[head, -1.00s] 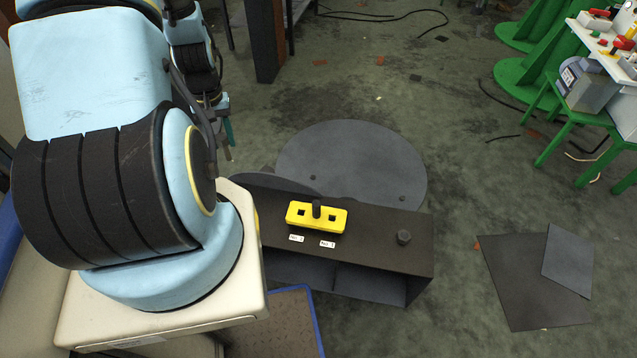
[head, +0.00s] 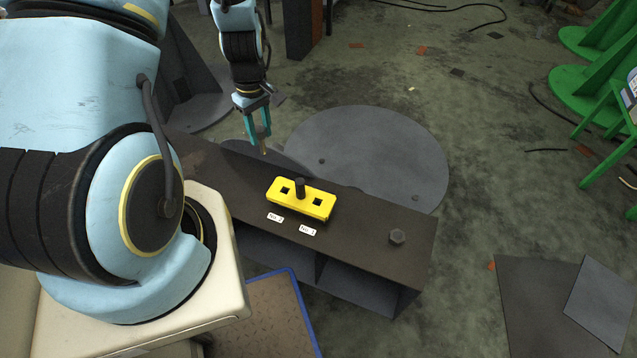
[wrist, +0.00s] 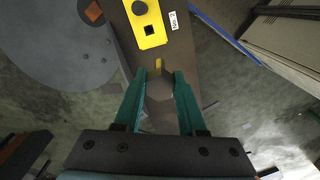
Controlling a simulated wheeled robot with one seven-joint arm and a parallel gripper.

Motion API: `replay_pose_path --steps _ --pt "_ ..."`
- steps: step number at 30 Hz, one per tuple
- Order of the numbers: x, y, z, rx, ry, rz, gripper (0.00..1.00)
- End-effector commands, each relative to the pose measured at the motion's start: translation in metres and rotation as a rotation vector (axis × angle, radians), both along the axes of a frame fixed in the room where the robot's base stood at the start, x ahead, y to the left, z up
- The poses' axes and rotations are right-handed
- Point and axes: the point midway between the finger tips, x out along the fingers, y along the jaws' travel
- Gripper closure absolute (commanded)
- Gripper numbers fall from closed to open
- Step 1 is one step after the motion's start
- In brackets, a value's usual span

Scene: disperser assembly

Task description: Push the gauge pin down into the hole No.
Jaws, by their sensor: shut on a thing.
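The yellow block (head: 301,200) sits on a dark bench, with a square hole on each side of an upright black knob (head: 300,187). White labels lie in front of the holes; the wrist view shows one (wrist: 174,20) that seems to read No. 2, beside the block's near hole (wrist: 149,30). My gripper (head: 260,142) is shut on the gauge pin, up and to the left of the block in the head view. In the wrist view the pin (wrist: 159,85) shows a dark hexagonal body and a yellow tip between the teal fingers (wrist: 158,88). The pin is apart from the block.
A round grey plate (head: 380,150) lies behind the bench. Flat dark sheets (head: 540,300) lie on the floor at right. The space above the block is clear.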

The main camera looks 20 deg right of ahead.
Motion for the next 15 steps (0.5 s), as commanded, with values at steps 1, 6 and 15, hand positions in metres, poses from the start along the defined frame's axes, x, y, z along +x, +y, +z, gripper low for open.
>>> replay_pose_path --steps 1,6,15 --pt "-0.011 -0.022 -0.03 0.0 -0.002 0.035 1.0" --pt "-0.044 -0.074 -0.067 -0.002 -0.003 0.203 1.0" --pt "-0.078 -0.115 -0.091 -0.005 -0.002 0.358 1.0"
